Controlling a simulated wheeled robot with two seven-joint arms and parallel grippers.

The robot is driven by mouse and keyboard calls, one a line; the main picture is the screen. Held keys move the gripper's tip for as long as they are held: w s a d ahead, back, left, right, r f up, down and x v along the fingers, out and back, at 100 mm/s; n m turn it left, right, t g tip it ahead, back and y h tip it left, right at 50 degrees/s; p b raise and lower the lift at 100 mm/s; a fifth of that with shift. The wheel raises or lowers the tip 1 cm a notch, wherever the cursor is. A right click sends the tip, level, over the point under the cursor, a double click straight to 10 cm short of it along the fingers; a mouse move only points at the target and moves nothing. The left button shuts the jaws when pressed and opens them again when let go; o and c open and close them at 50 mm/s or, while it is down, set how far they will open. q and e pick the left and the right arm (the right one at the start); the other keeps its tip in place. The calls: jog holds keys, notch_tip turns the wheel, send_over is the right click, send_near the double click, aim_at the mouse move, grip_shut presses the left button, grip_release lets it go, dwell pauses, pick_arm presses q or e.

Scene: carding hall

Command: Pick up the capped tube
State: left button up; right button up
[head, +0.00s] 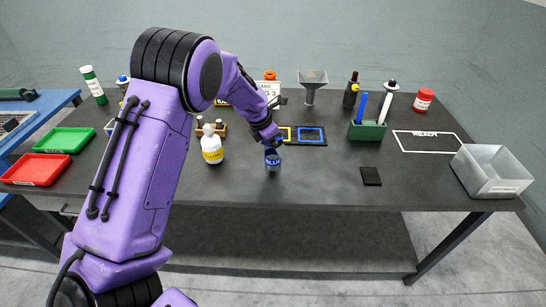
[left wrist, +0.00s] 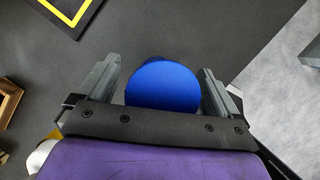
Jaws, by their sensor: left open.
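My left gripper (head: 272,146) is open above the front middle of the dark table. My right gripper is out of view.
A white bottle (head: 212,148) stands just left of the gripper. Behind are a wooden rack (head: 207,128) and a mat with yellow and blue squares (head: 311,136).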

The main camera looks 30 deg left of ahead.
pick_arm(q)
jog(key=shift+s+d, duration=0.1)
jog(key=c, duration=1.4)
jog(key=shift+r, duration=0.15)
